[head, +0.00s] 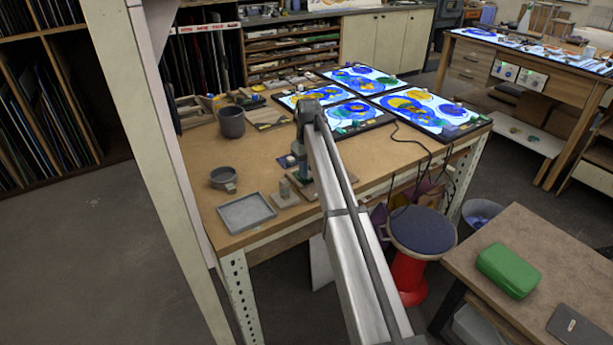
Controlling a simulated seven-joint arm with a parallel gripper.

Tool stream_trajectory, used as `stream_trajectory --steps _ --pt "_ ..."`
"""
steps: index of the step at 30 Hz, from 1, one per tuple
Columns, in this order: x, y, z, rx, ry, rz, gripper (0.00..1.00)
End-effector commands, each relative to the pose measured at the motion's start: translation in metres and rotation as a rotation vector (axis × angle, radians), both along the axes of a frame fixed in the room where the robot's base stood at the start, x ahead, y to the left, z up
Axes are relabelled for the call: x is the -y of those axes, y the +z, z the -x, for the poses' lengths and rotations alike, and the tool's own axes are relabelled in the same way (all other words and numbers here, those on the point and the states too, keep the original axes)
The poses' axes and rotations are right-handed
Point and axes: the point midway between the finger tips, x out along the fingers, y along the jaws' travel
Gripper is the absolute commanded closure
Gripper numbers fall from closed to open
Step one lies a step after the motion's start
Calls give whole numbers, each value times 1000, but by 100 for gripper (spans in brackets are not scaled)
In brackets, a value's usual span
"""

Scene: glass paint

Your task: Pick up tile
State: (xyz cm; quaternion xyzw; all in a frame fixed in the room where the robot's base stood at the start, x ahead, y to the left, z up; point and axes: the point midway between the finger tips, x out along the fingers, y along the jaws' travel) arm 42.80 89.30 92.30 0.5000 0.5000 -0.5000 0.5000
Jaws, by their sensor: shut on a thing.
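My arm reaches from the bottom of the head view to the wooden workbench (200,160). My gripper (300,153) points down over the middle of the bench, partly hidden by my own arm. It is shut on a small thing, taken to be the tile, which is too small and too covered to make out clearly. A flat square piece (308,192) lies on the bench below the gripper, partly behind my arm.
A grey tray (246,212), a small grey bowl (223,179) and a dark cup (231,122) stand left of the gripper. Lit panels with blue and yellow glass (415,107) fill the back right. Black cables hang over the front edge. A stool (422,232) stands before the bench.

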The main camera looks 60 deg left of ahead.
Motion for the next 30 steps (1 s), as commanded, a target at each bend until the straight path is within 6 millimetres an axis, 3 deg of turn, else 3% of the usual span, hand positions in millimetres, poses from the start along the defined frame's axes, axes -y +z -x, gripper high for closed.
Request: stream_trajectory --steps 4,19,23,30 --pt "0 0 0 0 0 0 100" --pt "0 6 0 0 0 0 100" --pt "-1 18 0 0 0 -1 100" --pt "-1 58 0 1 0 -2 100"
